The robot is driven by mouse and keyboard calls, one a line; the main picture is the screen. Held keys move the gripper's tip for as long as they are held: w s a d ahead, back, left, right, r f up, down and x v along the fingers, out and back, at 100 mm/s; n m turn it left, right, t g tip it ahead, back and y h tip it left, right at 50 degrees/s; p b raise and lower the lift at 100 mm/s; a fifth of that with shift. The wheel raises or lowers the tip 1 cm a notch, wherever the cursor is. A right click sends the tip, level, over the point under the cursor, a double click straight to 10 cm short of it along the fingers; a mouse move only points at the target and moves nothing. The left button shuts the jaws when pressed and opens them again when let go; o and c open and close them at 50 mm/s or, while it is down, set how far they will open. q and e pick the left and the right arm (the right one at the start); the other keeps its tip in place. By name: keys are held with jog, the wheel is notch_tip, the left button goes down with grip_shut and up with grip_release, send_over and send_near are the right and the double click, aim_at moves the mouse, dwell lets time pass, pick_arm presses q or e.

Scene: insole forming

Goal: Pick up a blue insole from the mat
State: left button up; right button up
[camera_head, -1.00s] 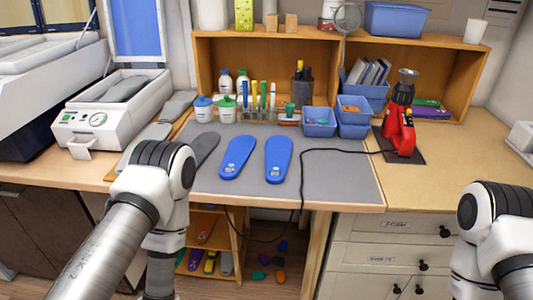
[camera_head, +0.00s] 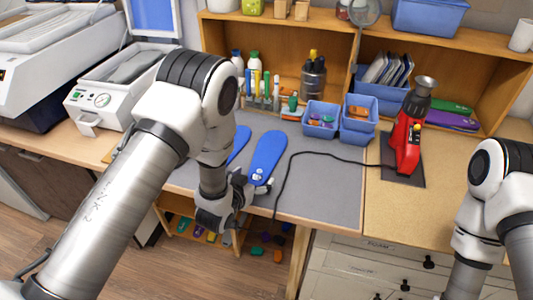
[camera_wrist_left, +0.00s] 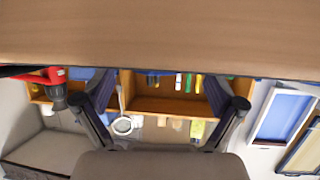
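Two blue insoles lie on the grey mat (camera_head: 330,190). The right-hand insole (camera_head: 268,155) is mostly clear in the head view, heel towards the front edge. The left-hand insole (camera_head: 241,140) is largely hidden behind my left arm. My left gripper (camera_head: 245,192) is low at the mat's front edge, close by the heel of the right-hand insole; I cannot tell whether it touches. In the left wrist view its two fingers (camera_wrist_left: 165,100) are spread wide with nothing held between them. My right arm shows at the right, but its gripper is out of view.
A red heat tool (camera_head: 408,140) stands on a dark pad, its black cable crossing the mat. Blue bins (camera_head: 321,122), bottles and pens stand behind the mat. A white press (camera_head: 105,98) is at the left.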

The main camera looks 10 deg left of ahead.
pick_arm(q)
jog(key=shift+x, duration=0.9)
jog(key=shift+s+a, duration=0.1)
jog(key=shift+s, duration=0.1)
jog(key=shift+c, duration=1.4)
jog(key=c, duration=0.8)
jog(key=shift+r, duration=0.2)
